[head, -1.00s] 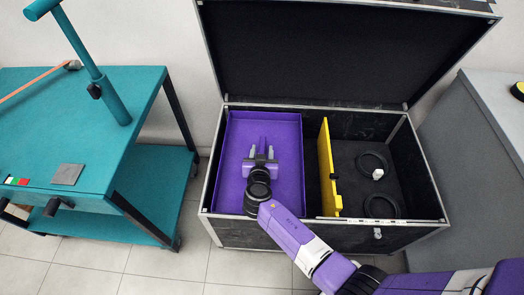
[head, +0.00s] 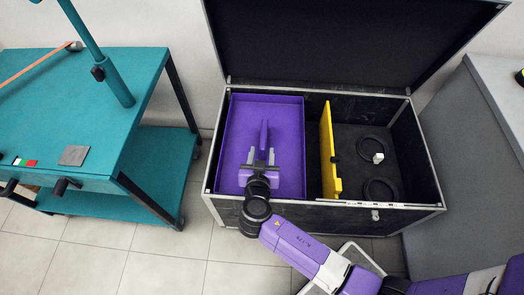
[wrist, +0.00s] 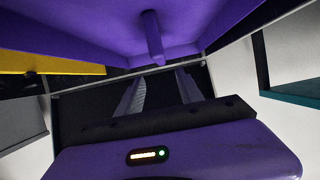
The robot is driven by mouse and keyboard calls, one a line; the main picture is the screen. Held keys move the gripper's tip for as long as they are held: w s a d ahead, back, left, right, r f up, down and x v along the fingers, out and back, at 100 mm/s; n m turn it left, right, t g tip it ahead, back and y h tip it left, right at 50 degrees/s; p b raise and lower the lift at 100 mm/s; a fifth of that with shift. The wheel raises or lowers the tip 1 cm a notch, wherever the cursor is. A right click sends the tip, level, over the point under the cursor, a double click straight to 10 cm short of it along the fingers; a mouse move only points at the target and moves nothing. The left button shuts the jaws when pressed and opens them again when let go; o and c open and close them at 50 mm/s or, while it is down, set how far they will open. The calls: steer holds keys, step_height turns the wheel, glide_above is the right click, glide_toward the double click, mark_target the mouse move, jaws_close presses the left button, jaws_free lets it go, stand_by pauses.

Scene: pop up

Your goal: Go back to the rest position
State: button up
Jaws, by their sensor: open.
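My gripper (head: 261,155) is open, over the near part of the purple tray (head: 289,180) in the left part of the black case. A purple handle (head: 264,134) stands up from the tray, just beyond my fingertips in the head view. In the wrist view, my two grey fingers (wrist: 160,90) are spread with nothing between them. The purple handle (wrist: 152,38) and the tray (wrist: 75,30) show above them, and the handle is apart from the fingers.
The open black case (head: 300,212) has a raised lid and a yellow divider (head: 327,150). Black cable coils (head: 375,148) lie in its right part. A teal workbench (head: 100,110) stands left, a grey cabinet (head: 462,150) right. Tiled floor (head: 165,265) is free in front.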

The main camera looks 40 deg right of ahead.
stand_by(0.4)
steer(key=w+a+r+n+t+y, duration=0.2)
steer(key=w+a+n+y, duration=0.1)
steer(key=a+n, duration=0.2)
steer(key=s+a+r+n+t+y+p, duration=0.2)
steer(key=s+a+r+n+y+p, duration=0.1)
steer(key=s+a+r+n+y, duration=0.25)
steer(key=s+d+r+m+t+y+p, duration=0.1)
steer(key=s+r+p, duration=0.7)
steer(key=s+r, duration=1.6)
steer(key=v, duration=0.3)
steer(key=shift+d+p, duration=0.15)
steer(key=shift+p, duration=0.15)
